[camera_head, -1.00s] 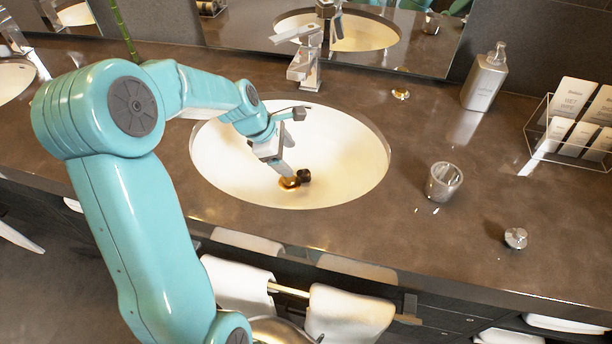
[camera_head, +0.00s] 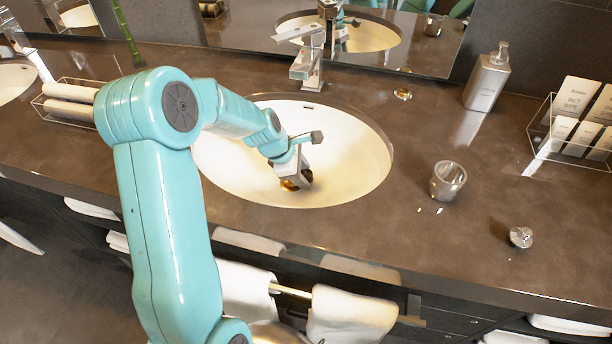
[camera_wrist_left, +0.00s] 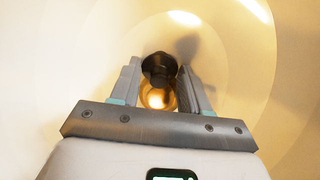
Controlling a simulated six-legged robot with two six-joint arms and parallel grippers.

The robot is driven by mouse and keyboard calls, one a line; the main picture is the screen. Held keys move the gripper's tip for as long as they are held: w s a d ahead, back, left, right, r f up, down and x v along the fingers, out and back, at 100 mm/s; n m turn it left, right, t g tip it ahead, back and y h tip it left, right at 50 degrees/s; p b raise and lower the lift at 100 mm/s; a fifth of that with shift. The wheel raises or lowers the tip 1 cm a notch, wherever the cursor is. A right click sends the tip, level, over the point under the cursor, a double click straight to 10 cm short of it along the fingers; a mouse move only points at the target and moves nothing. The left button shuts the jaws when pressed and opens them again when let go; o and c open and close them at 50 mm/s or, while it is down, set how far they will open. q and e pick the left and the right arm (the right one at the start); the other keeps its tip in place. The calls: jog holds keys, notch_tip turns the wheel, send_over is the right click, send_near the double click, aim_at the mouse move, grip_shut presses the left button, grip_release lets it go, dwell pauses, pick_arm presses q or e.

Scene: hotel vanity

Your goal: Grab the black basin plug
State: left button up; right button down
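The black basin plug (camera_wrist_left: 159,66) is in the white basin (camera_head: 345,165), beside the brass drain (camera_wrist_left: 158,97). In the left wrist view the plug is just ahead of and between the two fingertips of my left gripper (camera_wrist_left: 162,80), which is open. A gap shows between the fingers, with the drain visible in it. In the head view my left gripper (camera_head: 298,180) reaches down into the basin and hides most of the plug. My right gripper is not in view.
The faucet (camera_head: 308,60) stands behind the basin. A glass tumbler (camera_head: 447,181), a small metal stopper (camera_head: 521,237) and a soap dispenser (camera_head: 487,80) stand to the right. A clear rack (camera_head: 575,130) holds packets. White towels (camera_head: 345,315) hang below the counter.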

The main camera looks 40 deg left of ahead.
pick_arm(q)
jog(key=c, duration=0.5)
jog(key=shift+r, duration=0.1)
